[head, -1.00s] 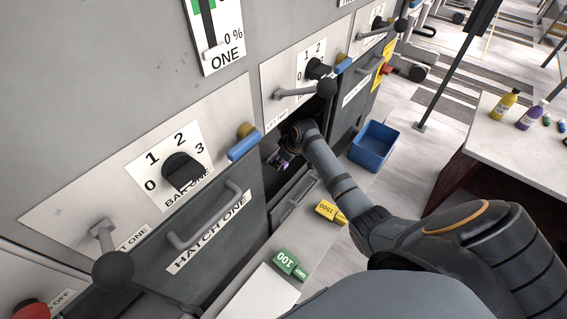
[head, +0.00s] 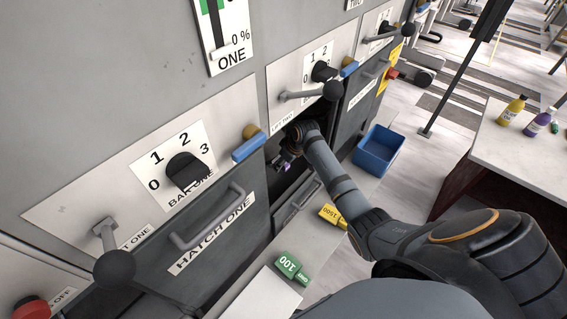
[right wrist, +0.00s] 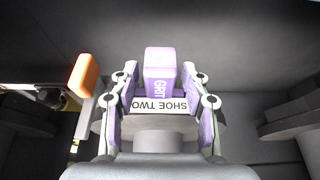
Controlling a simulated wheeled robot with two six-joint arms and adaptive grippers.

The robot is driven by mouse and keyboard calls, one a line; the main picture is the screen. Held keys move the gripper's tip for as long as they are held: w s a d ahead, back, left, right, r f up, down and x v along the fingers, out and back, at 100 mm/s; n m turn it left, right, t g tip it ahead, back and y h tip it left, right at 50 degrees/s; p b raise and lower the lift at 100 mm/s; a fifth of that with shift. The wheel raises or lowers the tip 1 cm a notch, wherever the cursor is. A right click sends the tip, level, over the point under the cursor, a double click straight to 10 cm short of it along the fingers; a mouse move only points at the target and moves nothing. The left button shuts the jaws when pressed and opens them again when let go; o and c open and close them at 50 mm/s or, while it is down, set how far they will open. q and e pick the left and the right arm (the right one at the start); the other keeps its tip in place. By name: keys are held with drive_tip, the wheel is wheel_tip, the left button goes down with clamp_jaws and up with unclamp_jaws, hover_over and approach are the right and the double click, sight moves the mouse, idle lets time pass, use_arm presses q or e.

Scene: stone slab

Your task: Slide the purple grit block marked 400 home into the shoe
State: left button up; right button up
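The purple grit block (right wrist: 159,72) shows in the right wrist view between my fingertips, with part of the word GRIT readable. The number 400 cannot be read. A white label reading SHOE TWO (right wrist: 163,106) lies upside down in that view, just on the near side of the block; the block's seat in the shoe is not clear. My right gripper (right wrist: 160,80) is open, with its fingers on either side of the block and a gap at the left finger. In the head view it reaches into the dark opening (head: 287,172), mostly hidden by my arm. My left gripper is not in view.
A ledge below the opening holds a green 100 block (head: 290,266) and a yellow 1500 block (head: 332,215). A blue bin (head: 378,150) stands beyond. Panel levers and knobs stick out around the opening. An orange piece (right wrist: 84,74) shows at the wrist view's left.

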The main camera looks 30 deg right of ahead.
drive_tip(key=v, duration=0.7)
drive_tip(key=shift+s+r, duration=0.1)
drive_tip(key=shift+r, duration=0.1)
idle(0.6)
